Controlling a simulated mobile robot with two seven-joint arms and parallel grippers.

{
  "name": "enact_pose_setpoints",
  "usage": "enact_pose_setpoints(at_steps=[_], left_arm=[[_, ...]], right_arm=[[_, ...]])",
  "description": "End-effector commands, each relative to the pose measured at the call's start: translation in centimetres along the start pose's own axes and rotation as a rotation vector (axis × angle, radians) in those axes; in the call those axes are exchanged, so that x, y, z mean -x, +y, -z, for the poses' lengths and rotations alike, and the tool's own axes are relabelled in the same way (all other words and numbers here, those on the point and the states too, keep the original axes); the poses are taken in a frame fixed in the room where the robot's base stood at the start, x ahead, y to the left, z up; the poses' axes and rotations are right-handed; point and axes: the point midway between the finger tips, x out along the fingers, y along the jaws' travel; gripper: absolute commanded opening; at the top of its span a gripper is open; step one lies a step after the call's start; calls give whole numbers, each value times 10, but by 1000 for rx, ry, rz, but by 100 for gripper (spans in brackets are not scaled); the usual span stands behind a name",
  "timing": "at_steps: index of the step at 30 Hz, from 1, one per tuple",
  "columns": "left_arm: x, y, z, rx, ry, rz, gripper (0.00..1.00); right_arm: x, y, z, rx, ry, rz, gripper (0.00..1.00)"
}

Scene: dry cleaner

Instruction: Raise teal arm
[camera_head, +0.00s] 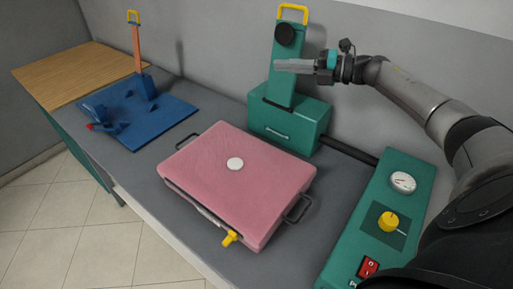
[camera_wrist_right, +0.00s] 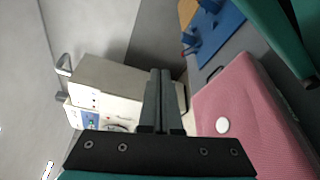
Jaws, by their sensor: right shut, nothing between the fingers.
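The teal arm (camera_head: 284,66) stands upright on a teal box (camera_head: 291,125) at the back of the grey counter. It has a yellow handle (camera_head: 293,13) at its top and a black knob (camera_head: 285,34) below it. My right gripper (camera_head: 278,65) is shut and empty, with its fingers level in front of the teal arm, below the black knob. I cannot tell whether it touches the arm. In the right wrist view the shut fingers (camera_wrist_right: 160,75) point away from the camera, and part of a teal piece (camera_wrist_right: 275,30) shows at the upper right. My left gripper is not in view.
A pink padded board (camera_head: 240,185) with a white disc (camera_head: 235,164) lies in front of the teal box. A teal control panel (camera_head: 385,220) with gauge, yellow knob and red switch is at right. A blue fixture (camera_head: 135,110) stands at left. A white machine (camera_wrist_right: 105,85) shows in the wrist view.

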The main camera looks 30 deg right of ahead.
Motion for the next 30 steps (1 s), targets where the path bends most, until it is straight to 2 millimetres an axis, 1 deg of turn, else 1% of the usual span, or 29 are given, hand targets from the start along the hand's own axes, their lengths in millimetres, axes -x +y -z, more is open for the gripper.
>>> enact_pose_setpoints(at_steps=[1,11,17,23,30], left_arm=[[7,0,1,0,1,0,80],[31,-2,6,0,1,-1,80],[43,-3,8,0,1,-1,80],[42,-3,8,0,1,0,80],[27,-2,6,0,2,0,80]], right_arm=[[-1,2,5,19,4,9,0],[-13,-5,40,196,4,70,0],[-24,-18,72,361,5,127,0],[-35,-42,105,555,3,194,0],[-47,-79,136,787,2,275,0]])
